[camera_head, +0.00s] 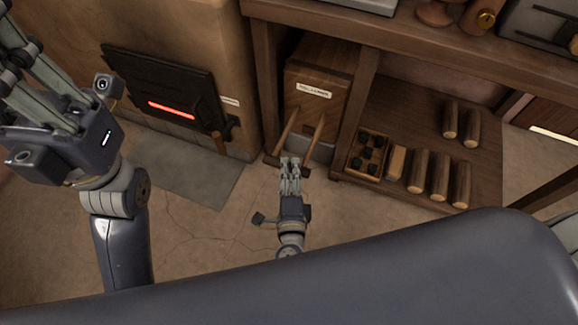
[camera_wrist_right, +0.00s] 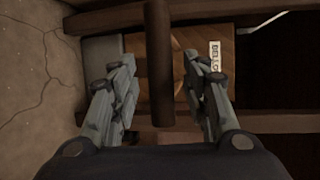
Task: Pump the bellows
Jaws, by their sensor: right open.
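The bellows (camera_head: 325,70) is a wooden box with a pale label, set in the bench's left bay. Two wooden arms (camera_head: 318,132) slope from it to a crossbar handle (camera_head: 305,172). My right gripper (camera_head: 290,162) is at the handle, hiding its middle. In the right wrist view the handle (camera_wrist_right: 160,60) runs between the open fingers (camera_wrist_right: 161,72), with a gap on each side. The bellows' labelled face (camera_wrist_right: 195,65) is behind it. My left gripper (camera_head: 35,55) is at the upper left, away from the bellows, its fingertips cut off by the frame.
A furnace with a dark door (camera_head: 160,90) and glowing slot stands at the left, a grey plate (camera_head: 190,180) before it. The bench's lower shelf (camera_head: 400,115) holds a tray of dark lumps (camera_head: 368,155) and several wooden cylinders (camera_head: 440,175). The floor (camera_head: 200,245) around my right gripper is clear.

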